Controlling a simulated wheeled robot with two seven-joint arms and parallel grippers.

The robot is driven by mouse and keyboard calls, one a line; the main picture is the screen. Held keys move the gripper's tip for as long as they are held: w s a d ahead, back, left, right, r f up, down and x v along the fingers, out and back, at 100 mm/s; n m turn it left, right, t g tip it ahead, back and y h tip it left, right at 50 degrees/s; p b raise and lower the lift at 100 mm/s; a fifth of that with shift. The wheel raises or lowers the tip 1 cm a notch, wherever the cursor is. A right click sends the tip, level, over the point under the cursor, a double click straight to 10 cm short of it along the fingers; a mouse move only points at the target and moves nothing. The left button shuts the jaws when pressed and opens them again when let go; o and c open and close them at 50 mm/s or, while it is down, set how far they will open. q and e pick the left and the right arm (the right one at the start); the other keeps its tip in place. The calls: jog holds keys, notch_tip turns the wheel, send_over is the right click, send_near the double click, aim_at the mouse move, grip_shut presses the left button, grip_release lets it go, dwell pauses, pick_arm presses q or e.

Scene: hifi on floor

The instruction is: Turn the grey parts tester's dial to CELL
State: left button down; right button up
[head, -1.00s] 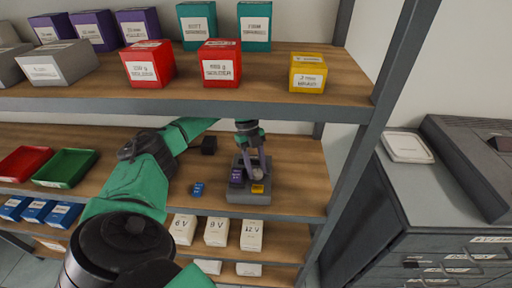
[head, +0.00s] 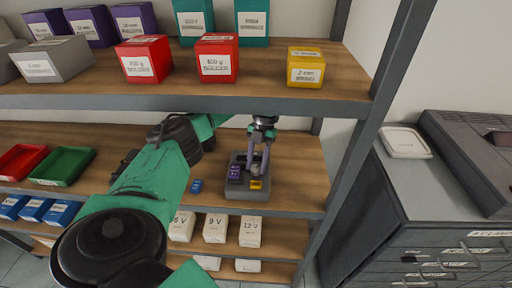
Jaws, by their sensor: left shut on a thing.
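The grey parts tester (head: 248,193) stands on the middle shelf in the head view, near that shelf's right end. It carries a purple block (head: 235,173) at its left and a yellow block (head: 256,185) at its front. My left gripper (head: 255,166) reaches down from above onto the tester, behind the yellow block. It is shut on a part of the tester, apparently the dial, which its fingers mostly hide. The dial's setting and any CELL mark are too small or hidden to read. My right gripper is not in view.
A small blue block (head: 196,186) lies left of the tester. Red (head: 22,160) and green (head: 63,166) trays sit further left. The upper shelf (head: 200,97) with boxes overhangs the arm. A grey upright (head: 352,165) stands to the right. White boxes (head: 215,229) sit below.

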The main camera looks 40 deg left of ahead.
pick_arm(q)
jog(key=shift+d+m+y, duration=0.1)
jog(key=shift+m+y, duration=0.4)
jog(key=shift+m, duration=0.8)
jog(key=c, duration=0.7)
grip_release()
